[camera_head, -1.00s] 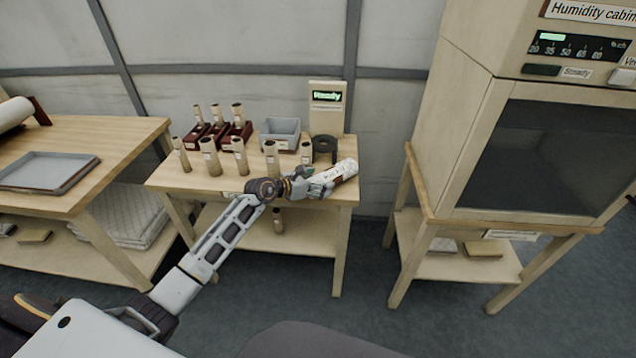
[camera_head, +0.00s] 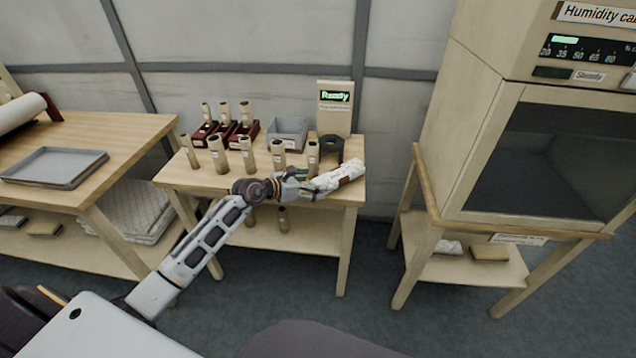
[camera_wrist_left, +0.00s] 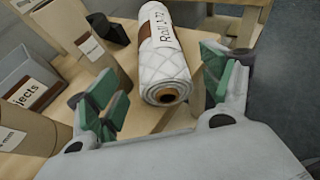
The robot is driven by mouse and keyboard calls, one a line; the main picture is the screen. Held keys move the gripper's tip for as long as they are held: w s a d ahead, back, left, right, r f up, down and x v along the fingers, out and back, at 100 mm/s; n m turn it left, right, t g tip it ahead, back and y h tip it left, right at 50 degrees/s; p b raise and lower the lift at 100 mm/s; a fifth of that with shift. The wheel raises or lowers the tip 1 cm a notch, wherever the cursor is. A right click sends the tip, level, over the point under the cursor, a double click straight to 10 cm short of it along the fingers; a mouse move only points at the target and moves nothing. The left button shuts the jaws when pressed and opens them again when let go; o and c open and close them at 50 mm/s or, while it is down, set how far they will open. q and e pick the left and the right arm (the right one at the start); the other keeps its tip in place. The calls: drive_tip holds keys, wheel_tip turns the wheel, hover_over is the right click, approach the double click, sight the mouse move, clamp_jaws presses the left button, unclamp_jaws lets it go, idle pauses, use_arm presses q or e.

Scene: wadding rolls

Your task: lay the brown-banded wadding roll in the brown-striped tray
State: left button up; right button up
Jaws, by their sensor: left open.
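The wadding roll (camera_head: 340,177) is white and quilted with a brown band. It lies on its side at the right end of the small wooden table. My left gripper (camera_head: 305,184) is open at the roll's near left end. In the wrist view its green-padded fingers (camera_wrist_left: 165,92) stand apart on either side of the roll's end, not closed on it. A grey tray (camera_head: 55,167) lies on the left bench; no brown stripe can be made out on it.
Several brown tubes (camera_head: 247,155) stand along the small table, some in dark red holders (camera_head: 207,134). A grey bin (camera_head: 287,134), a black ring-shaped object (camera_head: 331,147) and a "Ready" sign (camera_head: 334,97) are behind the roll. A humidity cabinet (camera_head: 545,150) stands right. Floor between is clear.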

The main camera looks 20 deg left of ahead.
use_arm(q)
drive_tip(key=v, duration=0.6)
idle(0.3)
drive_tip(key=shift+s+a, duration=0.1)
drive_tip(key=shift+o, duration=0.4)
